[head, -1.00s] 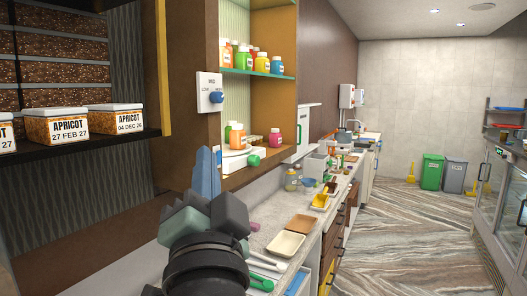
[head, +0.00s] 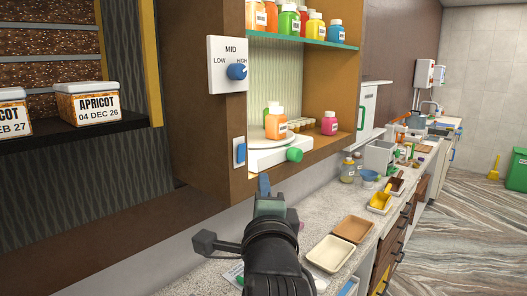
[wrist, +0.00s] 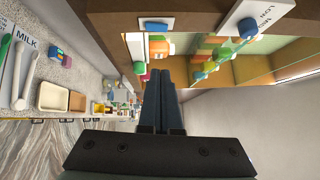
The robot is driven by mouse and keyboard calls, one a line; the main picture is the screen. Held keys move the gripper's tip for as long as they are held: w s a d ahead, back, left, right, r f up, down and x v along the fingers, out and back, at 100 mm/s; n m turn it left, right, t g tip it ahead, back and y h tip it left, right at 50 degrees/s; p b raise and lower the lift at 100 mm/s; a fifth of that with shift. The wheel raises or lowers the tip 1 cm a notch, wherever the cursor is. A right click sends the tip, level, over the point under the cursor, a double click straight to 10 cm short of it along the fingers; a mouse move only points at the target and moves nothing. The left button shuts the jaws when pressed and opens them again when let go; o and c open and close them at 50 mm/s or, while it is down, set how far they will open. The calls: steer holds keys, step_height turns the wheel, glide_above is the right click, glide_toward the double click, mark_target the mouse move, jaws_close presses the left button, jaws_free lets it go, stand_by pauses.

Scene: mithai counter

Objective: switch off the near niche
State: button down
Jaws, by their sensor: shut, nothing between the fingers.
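The near niche (head: 250,180) is a wooden wall niche with bottles, and its inside looks bright. On its front side panel is a small blue rocker switch (head: 239,152) on a white plate. Above it is a white plate with a blue knob (head: 236,71) marked LOW, MID, HIGH. My gripper (head: 264,182) is shut and empty, below and right of the switch, apart from it. In the wrist view the switch (wrist: 155,24) lies beyond my fingertips (wrist: 160,74), with the knob (wrist: 247,28) to its right. Which way the switch is pressed cannot be told.
A white scale (head: 280,154) with a green knob and several bottles stand in the niche, close to my fingertips in the picture. The counter below holds trays (head: 330,252) and scoops. A dark shelf (head: 80,135) with apricot tubs juts out at left.

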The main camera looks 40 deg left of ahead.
steer(key=shift+s+r, duration=0.1)
steer(key=shift+s, duration=0.15)
steer(key=shift+w, duration=0.1)
steer(key=p, duration=0.4)
glide_toward(246, 147)
steer(key=w, duration=0.4)
steer(key=shift+w+a+r+p, duration=0.15)
steer(key=shift+a+p, duration=0.35)
steer(key=shift+a, duration=0.4)
steer(key=shift+w+a+r+p, duration=0.15)
steer(key=shift+a+p, duration=0.3)
steer(key=shift+a, duration=0.5)
